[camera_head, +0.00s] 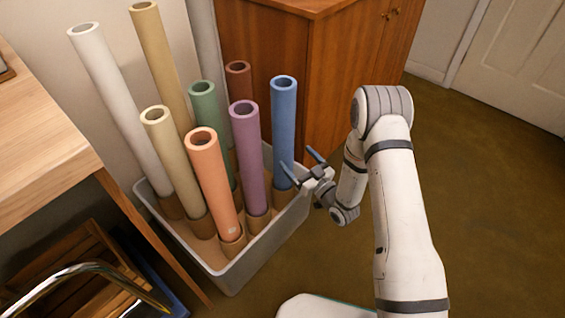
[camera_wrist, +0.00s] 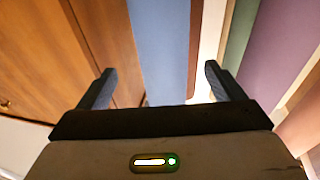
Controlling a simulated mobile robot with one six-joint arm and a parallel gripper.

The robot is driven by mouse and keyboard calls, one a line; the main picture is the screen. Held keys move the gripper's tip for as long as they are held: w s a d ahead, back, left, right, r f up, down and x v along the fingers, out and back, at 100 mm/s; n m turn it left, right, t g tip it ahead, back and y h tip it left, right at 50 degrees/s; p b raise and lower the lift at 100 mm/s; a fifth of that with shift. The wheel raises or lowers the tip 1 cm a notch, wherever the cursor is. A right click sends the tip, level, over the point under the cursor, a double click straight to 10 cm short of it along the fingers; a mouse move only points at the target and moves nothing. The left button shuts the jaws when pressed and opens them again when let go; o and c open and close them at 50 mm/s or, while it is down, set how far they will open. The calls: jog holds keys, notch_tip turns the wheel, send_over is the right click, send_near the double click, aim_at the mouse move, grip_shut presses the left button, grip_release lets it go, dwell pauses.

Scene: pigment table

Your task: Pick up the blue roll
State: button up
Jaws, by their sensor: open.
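The blue roll (camera_head: 284,130) stands upright in a brown holder at the right side of the grey bin (camera_head: 255,262). My gripper (camera_head: 299,162) is open beside the roll's lower part, with its two blue-grey fingers spread. In the wrist view, the blue roll (camera_wrist: 165,50) rises between my open fingers (camera_wrist: 157,85), closer to the left finger than the right one. I cannot tell whether either finger touches it. The roll's lower end is hidden behind the gripper body in the wrist view.
A purple roll (camera_head: 247,155) and an orange roll (camera_head: 213,175) stand left of the blue roll, with several others behind. A wooden cabinet (camera_head: 310,60) stands close behind the bin. A wooden table (camera_head: 40,150) is at the left. The floor at the right (camera_head: 490,200) is clear.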

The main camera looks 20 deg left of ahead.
aim_at(283, 144)
jog(key=b+x, duration=0.1)
jog(key=x, duration=0.2)
jog(key=b+x, duration=0.1)
jog(key=x, duration=0.3)
jog(key=shift+s+a+r, duration=0.1)
jog(key=shift+a+r, duration=0.1)
jog(key=shift+a, duration=0.2)
jog(key=c, duration=1.1)
jog(key=shift+c, duration=0.2)
jog(key=shift+r, duration=0.1)
